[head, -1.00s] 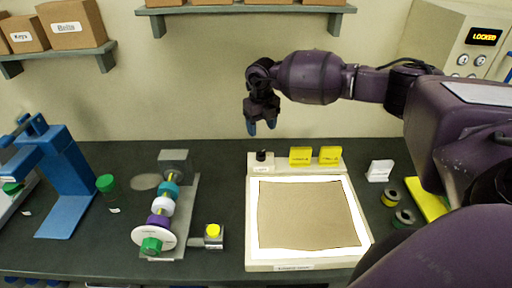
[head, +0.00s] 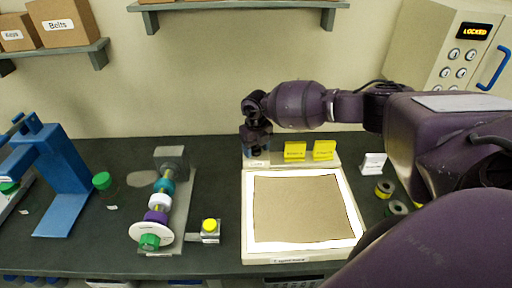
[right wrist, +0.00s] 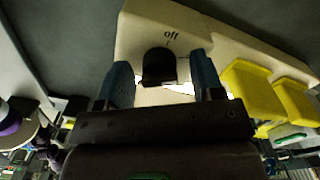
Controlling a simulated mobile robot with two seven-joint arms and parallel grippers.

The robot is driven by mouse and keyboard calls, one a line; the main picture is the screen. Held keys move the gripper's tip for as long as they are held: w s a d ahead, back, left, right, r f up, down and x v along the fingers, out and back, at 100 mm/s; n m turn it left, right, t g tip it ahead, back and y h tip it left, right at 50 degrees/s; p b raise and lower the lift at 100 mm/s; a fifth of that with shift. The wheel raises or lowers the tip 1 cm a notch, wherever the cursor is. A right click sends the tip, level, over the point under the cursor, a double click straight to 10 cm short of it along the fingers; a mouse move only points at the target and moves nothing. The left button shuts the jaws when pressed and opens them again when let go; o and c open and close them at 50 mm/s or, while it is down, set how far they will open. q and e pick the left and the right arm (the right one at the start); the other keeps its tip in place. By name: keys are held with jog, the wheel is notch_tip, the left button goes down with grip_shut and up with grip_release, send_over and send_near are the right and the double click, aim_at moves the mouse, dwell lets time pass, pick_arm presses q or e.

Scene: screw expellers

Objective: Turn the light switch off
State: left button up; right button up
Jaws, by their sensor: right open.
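The light box (head: 358,222) lies on the dark bench, its panel glowing white around a tan sheet (head: 300,208). Its black switch knob (right wrist: 159,67) shows in the right wrist view, below the word "off" on the box's pale end. My right gripper (head: 256,158) is over the back left corner of the box and hides the knob in the head view. In the right wrist view the right gripper (right wrist: 163,85) is open, with one blue fingertip on each side of the knob. I cannot tell whether the fingers touch it. My left gripper is out of view.
Two yellow blocks (head: 295,151) stand on the box's back edge, just right of my gripper. A shaft assembly (head: 160,205) and a blue stand (head: 62,180) are to the left. Small spools (head: 384,188) and a white tag (head: 373,163) lie to the right.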

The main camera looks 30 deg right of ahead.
jog(key=c, duration=0.9)
jog(key=shift+n, duration=0.3)
jog(key=n+b, duration=0.2)
jog(key=shift+n, duration=0.3)
jog(key=n+b, duration=0.2)
jog(key=n, duration=0.2)
jog(key=shift+n+b, duration=0.3)
jog(key=n+b, duration=0.1)
jog(key=n, duration=0.2)
jog(key=shift+r+n+b, duration=0.1)
jog(key=shift+n+b, duration=0.35)
jog(key=shift+n, duration=0.25)
